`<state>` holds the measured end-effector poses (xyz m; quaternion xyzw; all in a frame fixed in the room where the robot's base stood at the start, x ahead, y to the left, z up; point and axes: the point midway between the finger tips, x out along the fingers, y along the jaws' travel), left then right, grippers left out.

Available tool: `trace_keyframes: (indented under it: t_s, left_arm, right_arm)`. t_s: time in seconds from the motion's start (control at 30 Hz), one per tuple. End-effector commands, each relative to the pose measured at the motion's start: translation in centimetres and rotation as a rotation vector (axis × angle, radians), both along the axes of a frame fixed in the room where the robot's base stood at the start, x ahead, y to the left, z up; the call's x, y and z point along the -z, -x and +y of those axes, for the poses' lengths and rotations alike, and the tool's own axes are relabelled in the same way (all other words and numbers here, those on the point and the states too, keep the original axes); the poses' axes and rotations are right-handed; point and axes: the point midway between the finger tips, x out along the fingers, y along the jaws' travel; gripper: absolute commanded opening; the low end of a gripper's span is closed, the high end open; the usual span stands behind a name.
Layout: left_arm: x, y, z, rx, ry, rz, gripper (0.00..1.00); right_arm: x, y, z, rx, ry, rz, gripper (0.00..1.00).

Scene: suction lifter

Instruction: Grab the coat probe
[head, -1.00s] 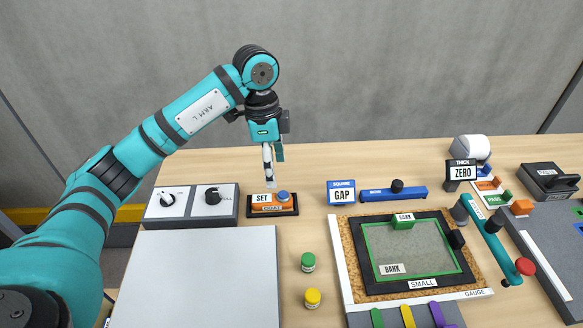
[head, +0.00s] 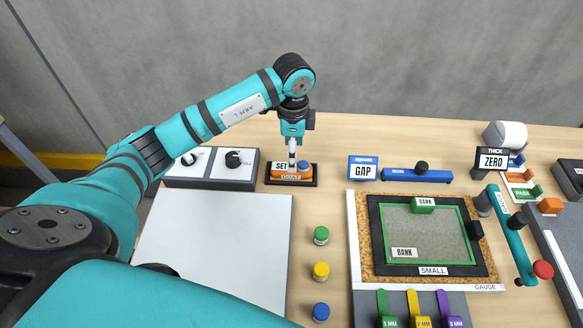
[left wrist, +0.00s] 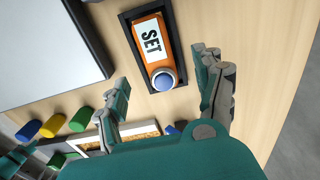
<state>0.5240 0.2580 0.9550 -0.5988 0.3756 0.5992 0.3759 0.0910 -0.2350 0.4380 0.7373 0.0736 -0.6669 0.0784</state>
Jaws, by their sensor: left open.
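The coat probe (head: 290,171) is an orange block with a white SET label and a blue round knob, lying in a black holder (head: 312,183) at the back of the table. In the left wrist view the probe (left wrist: 151,50) sits ahead of the fingers, its knob end nearest. My left gripper (head: 292,160) points down just above the probe and partly covers it in the head view. In the left wrist view my left gripper (left wrist: 168,90) is open, with its fingers on either side of the knob end and nothing between them gripped.
A grey box with two dials (head: 210,182) stands left of the holder. A white panel (head: 215,235) lies in front. A GAP sign (head: 363,168) and a blue bar (head: 400,175) stand to the right. Green, yellow and blue capped pots (head: 321,235) stand in front.

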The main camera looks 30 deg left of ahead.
Motion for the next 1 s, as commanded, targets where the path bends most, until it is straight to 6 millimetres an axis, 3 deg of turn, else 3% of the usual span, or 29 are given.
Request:
trace_keyframes:
  t_s: [0.4, 0.67, 1.0]
  left_arm:
    - [4.9, 0.4, 0.2, 0.000, 0.001, 0.003, 0.69]
    - [5.3, 0.3, 0.2, 0.001, 0.001, 0.000, 0.69]
    - [5.3, 0.3, 0.3, 0.000, 0.001, 0.000, 0.27]
  right_arm:
    - [-1.9, 0.3, 0.1, 0.000, -0.001, 0.005, 0.40]
    - [-1.9, 0.6, 0.1, 0.000, 0.000, 0.010, 0.40]
    - [-1.9, 0.6, 0.1, 0.000, 0.000, 0.010, 0.40]
